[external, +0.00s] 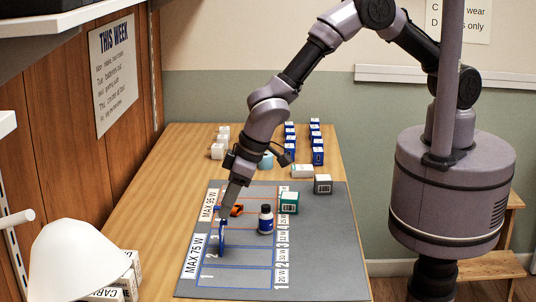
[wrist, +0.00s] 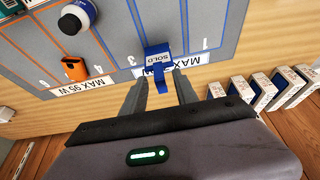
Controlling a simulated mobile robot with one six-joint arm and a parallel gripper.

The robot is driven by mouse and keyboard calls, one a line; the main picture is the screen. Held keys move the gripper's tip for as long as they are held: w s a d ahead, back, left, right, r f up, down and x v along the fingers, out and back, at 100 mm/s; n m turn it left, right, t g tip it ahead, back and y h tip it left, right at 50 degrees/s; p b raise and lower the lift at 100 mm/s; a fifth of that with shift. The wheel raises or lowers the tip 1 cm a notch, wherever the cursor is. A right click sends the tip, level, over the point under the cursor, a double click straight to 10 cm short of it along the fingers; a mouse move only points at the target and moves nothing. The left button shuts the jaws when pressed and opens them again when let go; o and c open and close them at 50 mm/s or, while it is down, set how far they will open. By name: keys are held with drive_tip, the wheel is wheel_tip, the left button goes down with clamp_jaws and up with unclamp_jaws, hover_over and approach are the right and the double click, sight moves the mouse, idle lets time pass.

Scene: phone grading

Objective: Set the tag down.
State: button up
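My gripper (wrist: 162,78) is shut on the blue tag (wrist: 160,57), which bears the word SOLD. The tag sits between the fingertips at the edge of the grey mat, between the numbers 3 and 1, and hides part of the MAX 75 W label (wrist: 186,61). In the external view the tag (external: 222,240) shows as an upright blue piece below my gripper (external: 227,207), at the left end of the blue-lined spaces. I cannot tell whether its lower end touches the mat (external: 325,270).
An orange tag (external: 237,210) stands behind. A grey box (external: 323,184) stands at the mat's back edge. A white lamp (external: 75,262) is front left. The front spaces are clear.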

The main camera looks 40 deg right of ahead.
drive_tip(key=p+v, duration=0.2)
drive_tip(key=v, duration=0.9)
drive_tip(key=w+d+r+m, duration=0.2)
drive_tip(key=w+d+r, duration=0.25)
drive_tip(key=d, duration=0.45)
drive_tip(key=w+d+r+m+t, duration=0.1)
drive_tip(key=w+d+r+m, duration=0.25)
drive_tip(key=d+r, duration=0.45)
drive_tip(key=w+d+r+m, duration=0.1)
drive_tip(key=w+d+r, duration=0.3)
drive_tip(key=d, duration=0.7)
drive_tip(key=s+d+r+m, duration=0.1)
drive_tip(key=s+d+m, duration=0.2)
drive_tip(key=s+d, duration=0.3)
drive_tip(key=s+d+r+m+t+h, duration=0.1)
drive_tip(key=s+d+m, duration=0.3)
drive_tip(key=d, duration=1)
drive_tip(key=shift+s+d+r+t, duration=0.2)
drive_tip(key=shift+s+d+t, duration=0.15)
drive_tip(key=shift+s, duration=0.7)
drive_tip(key=shift+w+f+b, duration=0.1)
drive_tip(key=shift+f+b, duration=2.8)
drive_tip(key=shift+b, duration=0.15)
